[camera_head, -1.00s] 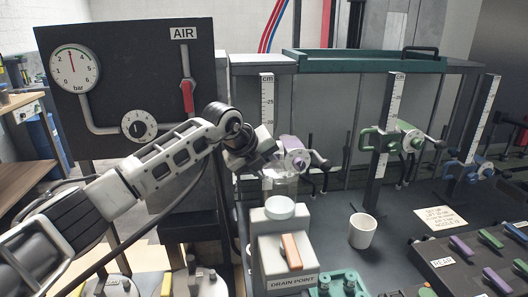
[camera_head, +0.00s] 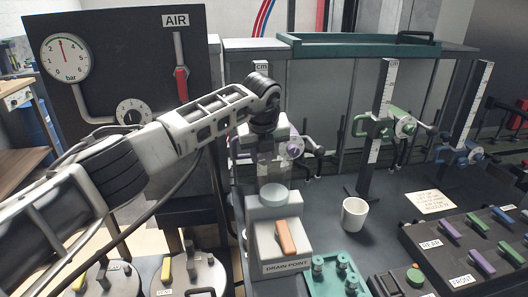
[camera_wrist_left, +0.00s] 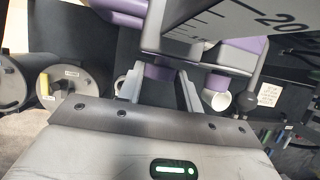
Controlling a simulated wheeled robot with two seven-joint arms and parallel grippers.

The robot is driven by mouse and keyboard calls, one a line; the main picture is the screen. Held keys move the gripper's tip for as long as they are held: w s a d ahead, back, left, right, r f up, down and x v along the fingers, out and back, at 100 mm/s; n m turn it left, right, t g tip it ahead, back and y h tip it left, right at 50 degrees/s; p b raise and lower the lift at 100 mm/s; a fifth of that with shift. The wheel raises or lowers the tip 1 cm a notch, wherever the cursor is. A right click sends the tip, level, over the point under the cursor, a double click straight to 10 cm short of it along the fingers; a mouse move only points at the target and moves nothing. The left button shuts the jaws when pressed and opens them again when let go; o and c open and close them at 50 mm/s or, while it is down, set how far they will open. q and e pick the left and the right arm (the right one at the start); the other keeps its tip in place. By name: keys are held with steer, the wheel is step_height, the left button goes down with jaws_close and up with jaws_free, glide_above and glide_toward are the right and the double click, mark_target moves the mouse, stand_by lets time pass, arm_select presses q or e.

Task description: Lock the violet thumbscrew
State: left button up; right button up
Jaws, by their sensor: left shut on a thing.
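The violet spindle carriage stands on the leftmost cm post (camera_head: 262,72), partly hidden behind my left arm. A round violet and grey knob (camera_head: 295,148) shows at its right side. My left gripper (camera_wrist_left: 160,82) points at the carriage, and in the head view its wrist bends down in front of the post. In the left wrist view its fingers close on a small violet part (camera_wrist_left: 158,72), which looks like the violet thumbscrew. The contact is hidden in the head view. Larger violet carriage parts (camera_wrist_left: 236,55) surround the fingers. My right gripper is not in view.
A grey drain point block (camera_head: 285,267) with an orange handle stands below, with a clear vessel above it. A white cup (camera_head: 354,214) stands to its right. Green (camera_head: 405,126) and blue (camera_head: 474,153) spindles are further right. The AIR panel (camera_head: 110,60) is at left.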

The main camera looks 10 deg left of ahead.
arm_select(q)
steer(key=o, duration=1)
steer(key=b+v, duration=0.3)
steer(key=v, duration=1.3)
